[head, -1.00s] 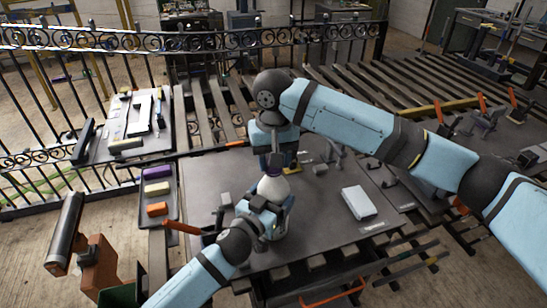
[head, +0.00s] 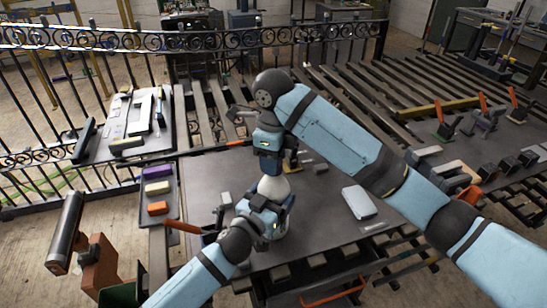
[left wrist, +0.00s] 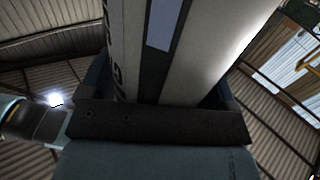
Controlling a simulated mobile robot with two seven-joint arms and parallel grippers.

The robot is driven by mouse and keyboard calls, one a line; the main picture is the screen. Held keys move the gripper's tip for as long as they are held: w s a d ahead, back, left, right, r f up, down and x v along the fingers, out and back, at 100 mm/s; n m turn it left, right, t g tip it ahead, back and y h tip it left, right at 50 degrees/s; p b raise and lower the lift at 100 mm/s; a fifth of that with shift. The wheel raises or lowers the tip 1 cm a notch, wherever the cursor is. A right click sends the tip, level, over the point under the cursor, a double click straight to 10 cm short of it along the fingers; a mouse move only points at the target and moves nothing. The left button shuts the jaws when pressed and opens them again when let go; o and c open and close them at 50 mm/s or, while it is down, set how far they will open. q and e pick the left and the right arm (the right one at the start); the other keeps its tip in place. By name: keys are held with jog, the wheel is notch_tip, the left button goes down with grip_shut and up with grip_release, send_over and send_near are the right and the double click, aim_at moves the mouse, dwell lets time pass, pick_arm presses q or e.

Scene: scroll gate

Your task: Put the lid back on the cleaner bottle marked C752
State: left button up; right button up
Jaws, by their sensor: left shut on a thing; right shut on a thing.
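The white cleaner bottle (head: 273,187) stands upright over the grey worktop, with its white shoulder showing above my left gripper (head: 268,212). My left gripper is shut around the bottle's body. In the left wrist view the bottle's white side (left wrist: 205,45) fills the middle, with a dark label and partly cut-off marking that I cannot fully read. My right gripper (head: 271,166) points down directly over the bottle's top and is shut on the lid, which its fingers hide. Whether lid and neck touch cannot be told.
A white box (head: 359,202) lies on the worktop (head: 205,175) to the right. A tray (head: 172,186) with purple, cream and orange blocks is at left. Small blocks and clamps lie around the worktop. An ornate black railing (head: 100,42) runs behind.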

dwell(0.3)
jog(key=o, duration=0.9)
jog(key=shift+c, duration=0.4)
